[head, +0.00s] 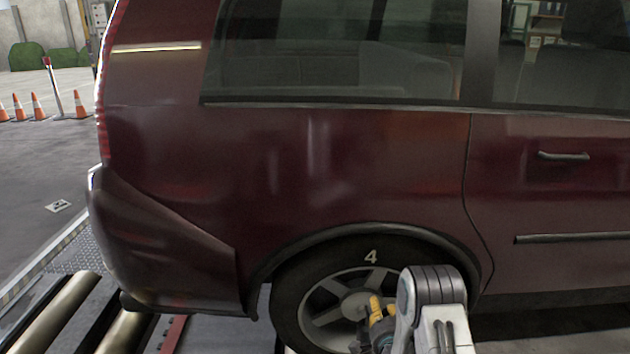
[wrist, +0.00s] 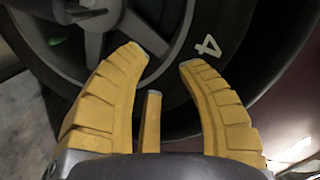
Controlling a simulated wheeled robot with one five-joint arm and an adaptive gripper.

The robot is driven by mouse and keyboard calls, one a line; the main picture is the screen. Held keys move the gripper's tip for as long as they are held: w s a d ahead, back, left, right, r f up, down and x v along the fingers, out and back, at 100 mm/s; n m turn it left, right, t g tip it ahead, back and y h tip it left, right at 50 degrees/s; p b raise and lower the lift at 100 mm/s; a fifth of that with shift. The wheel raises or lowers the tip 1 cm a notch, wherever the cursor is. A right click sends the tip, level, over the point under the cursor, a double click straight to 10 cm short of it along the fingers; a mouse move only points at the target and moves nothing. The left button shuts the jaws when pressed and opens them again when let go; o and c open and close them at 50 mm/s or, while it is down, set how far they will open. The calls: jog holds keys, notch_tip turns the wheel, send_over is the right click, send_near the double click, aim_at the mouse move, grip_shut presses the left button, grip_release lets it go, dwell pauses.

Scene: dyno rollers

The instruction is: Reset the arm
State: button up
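My gripper (wrist: 166,55) shows in the wrist view with its yellow fingers spread apart and nothing between them. It faces a car wheel (wrist: 215,95) with a dark tire, grey spokes and a white number 4. In the head view my gripper (head: 372,312) is small and partly hidden by my own arm, in front of the rear wheel (head: 290,305). I cannot tell whether the fingers touch the wheel.
A dark red car (head: 350,170) fills most of the head view, close in front of me. Metal rollers (head: 60,312) lie on the floor at lower left. Orange cones (head: 37,106) stand far back at left. Open floor (head: 45,170) lies left of the car.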

jog(key=s+r+n+g+p, duration=0.2)
jog(key=s+r+p, duration=0.15)
jog(key=r, duration=0.65)
jog(key=s+r+n+g+p, duration=0.25)
jog(key=r+p, duration=0.25)
jog(key=r, duration=0.6)
jog(key=s+r+n+g+p, duration=0.15)
jog(key=s+r+p, duration=0.3)
jog(key=r, duration=0.55)
jog(key=s+r+n+g+p, duration=0.3)
jog(key=s+r+p, duration=0.3)
jog(key=s, duration=0.8)
jog(key=s+r+n+g+p, duration=0.2)
jog(key=s+r+p, duration=0.5)
jog(key=s+r, duration=0.5)
jog(key=s, duration=0.3)
jog(key=shift+r+n+g, duration=0.3)
jog(key=shift+n+g, duration=0.1)
